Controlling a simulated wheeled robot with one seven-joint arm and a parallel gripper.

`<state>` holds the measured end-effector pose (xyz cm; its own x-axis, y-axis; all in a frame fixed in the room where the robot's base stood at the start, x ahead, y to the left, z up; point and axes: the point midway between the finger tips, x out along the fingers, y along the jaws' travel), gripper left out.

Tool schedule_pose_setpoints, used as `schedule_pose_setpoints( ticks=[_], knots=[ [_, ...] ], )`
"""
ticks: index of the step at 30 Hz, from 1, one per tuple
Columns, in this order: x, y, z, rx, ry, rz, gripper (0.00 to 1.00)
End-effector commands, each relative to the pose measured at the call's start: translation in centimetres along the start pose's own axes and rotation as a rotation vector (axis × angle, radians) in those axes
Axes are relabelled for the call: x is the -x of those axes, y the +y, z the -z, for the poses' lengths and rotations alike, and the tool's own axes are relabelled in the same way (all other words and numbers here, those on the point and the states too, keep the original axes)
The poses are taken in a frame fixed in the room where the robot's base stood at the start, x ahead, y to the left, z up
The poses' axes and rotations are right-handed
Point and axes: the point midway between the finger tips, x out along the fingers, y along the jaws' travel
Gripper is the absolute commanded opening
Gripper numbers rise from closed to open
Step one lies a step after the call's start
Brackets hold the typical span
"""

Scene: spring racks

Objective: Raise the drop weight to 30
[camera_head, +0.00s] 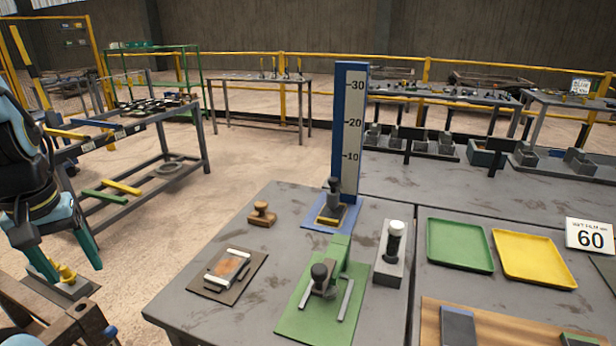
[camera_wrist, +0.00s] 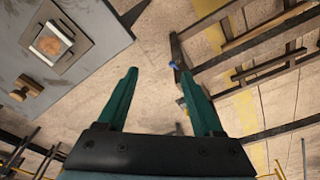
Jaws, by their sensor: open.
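The drop weight (camera_head: 332,208), dark with a knob-like handle on top and a yellow band near its foot, stands at the bottom of the scale post. The blue post with a white scale (camera_head: 352,115) is marked 10, 20 and 30 going up and rises from a blue base (camera_head: 320,226). The weight sits below the 10 mark. My gripper (camera_head: 74,272) is at the far left, off the bench and well away from the weight. In the wrist view its two green fingers (camera_wrist: 158,73) are spread with nothing between them, above the floor. The weight is not in the wrist view.
On the grey bench (camera_head: 225,285) are a wooden stamp (camera_head: 262,215), a plate with an orange-brown patch (camera_head: 228,268), a green fixture (camera_head: 335,255) and a white-topped plunger (camera_head: 395,240) near the weight. Green (camera_head: 458,246) and yellow trays (camera_head: 540,257) lie right.

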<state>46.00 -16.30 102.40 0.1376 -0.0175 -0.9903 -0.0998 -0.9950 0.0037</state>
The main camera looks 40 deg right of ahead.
Motion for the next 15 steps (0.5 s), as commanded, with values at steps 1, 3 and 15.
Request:
schedule_pose_setpoints(
  ticks=[1,3,15],
  knots=[
    [0.0,0.0,0.0,0.0,0.0,0.0,0.68],
    [-0.6,0.2,1.2,-0.033,0.028,0.008,0.68],
    [-3.5,4.0,10.2,-0.281,0.257,0.011,0.68]
  ],
)
